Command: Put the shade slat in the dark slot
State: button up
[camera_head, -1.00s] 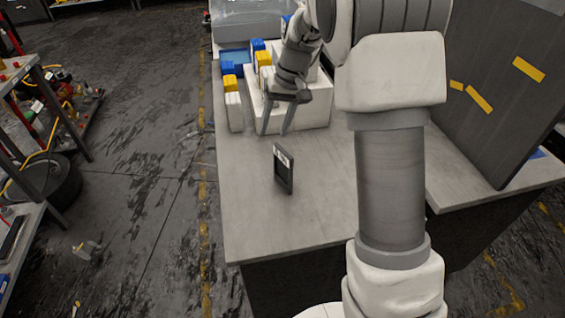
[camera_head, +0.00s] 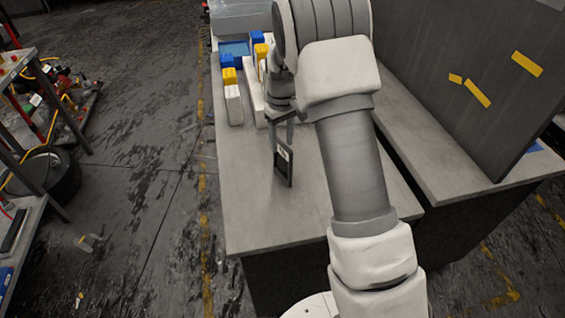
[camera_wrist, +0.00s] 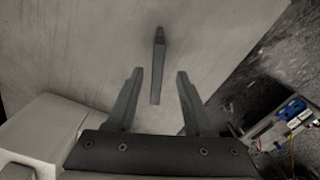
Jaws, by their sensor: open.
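A thin dark panel with a white label, apparently the shade slat (camera_head: 284,168), stands upright on the grey table. In the wrist view the slat (camera_wrist: 158,65) shows nearly edge-on, a narrow dark strip lined up between my fingers. My gripper (camera_head: 283,142) is open and empty, pointing down close to the slat's top in the head view. The wrist view also shows my gripper (camera_wrist: 160,86) with its fingers apart on either side of the slat's line, not touching it. I cannot make out the dark slot; my arm hides part of the table.
White blocks with blue and yellow tops (camera_head: 231,90) stand at the table's far end, by a blue tray (camera_head: 235,50). A large dark board (camera_head: 455,80) stands on the right-hand surface. The table's front (camera_head: 265,220) is clear.

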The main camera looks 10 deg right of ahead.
aim_at(282, 153)
jog(key=shift+w+d+f, duration=0.1)
jog(key=shift+f, duration=1.35)
jog(key=shift+w+d+f, duration=0.1)
jog(key=shift+f, duration=1.35)
grip_shut()
